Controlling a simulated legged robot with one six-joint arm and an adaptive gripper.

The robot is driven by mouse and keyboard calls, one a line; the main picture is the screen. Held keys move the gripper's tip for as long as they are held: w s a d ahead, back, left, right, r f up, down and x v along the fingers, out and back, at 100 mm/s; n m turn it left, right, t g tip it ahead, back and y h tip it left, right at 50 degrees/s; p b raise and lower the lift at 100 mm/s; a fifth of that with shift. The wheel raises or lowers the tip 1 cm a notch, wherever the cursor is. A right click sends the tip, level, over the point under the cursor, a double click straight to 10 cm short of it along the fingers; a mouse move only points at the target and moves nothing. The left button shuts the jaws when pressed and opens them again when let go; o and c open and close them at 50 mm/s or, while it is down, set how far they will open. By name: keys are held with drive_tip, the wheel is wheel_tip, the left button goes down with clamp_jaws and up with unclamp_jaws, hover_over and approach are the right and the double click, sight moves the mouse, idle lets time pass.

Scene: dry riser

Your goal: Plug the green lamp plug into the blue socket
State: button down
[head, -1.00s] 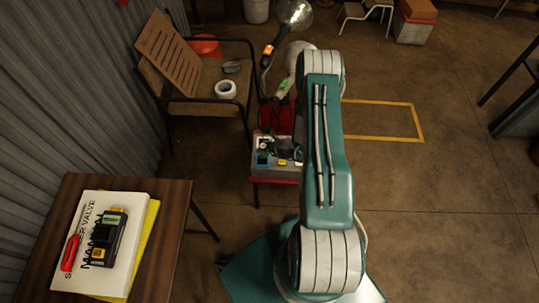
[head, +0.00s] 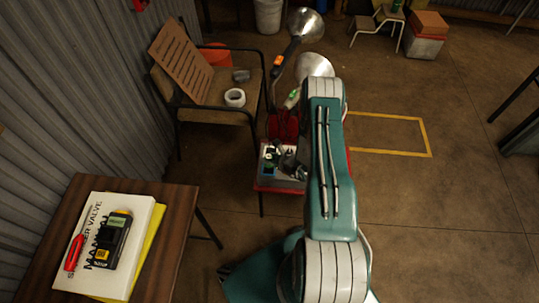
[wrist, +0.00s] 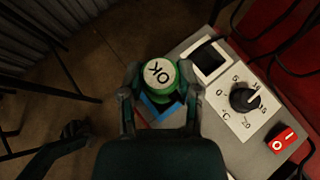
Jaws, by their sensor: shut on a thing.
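The blue socket (wrist: 148,108) shows as a blue rim just below the plug, mostly hidden by the plug and fingers. I cannot tell whether the plug is in the socket or just above it. In the head view my gripper (head: 287,160) is over the grey control box (head: 285,181), and the plug is too small to make out. A lamp with a green tag (head: 293,98) stands behind.
In the wrist view, a white-framed socket (wrist: 209,58), a black dial (wrist: 245,98) and a red switch (wrist: 281,140) are on the box, with dark cables at right. A lamp with an orange tag (head: 278,62) and a chair (head: 215,110) stand behind it.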

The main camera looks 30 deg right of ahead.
drive_tip(key=shift+f, duration=1.5)
drive_tip(key=shift+f, duration=1.8)
drive_tip(key=shift+c, duration=1.1)
unclamp_jaws()
drive_tip(key=v, duration=1.2)
drive_tip(key=shift+w, duration=0.1)
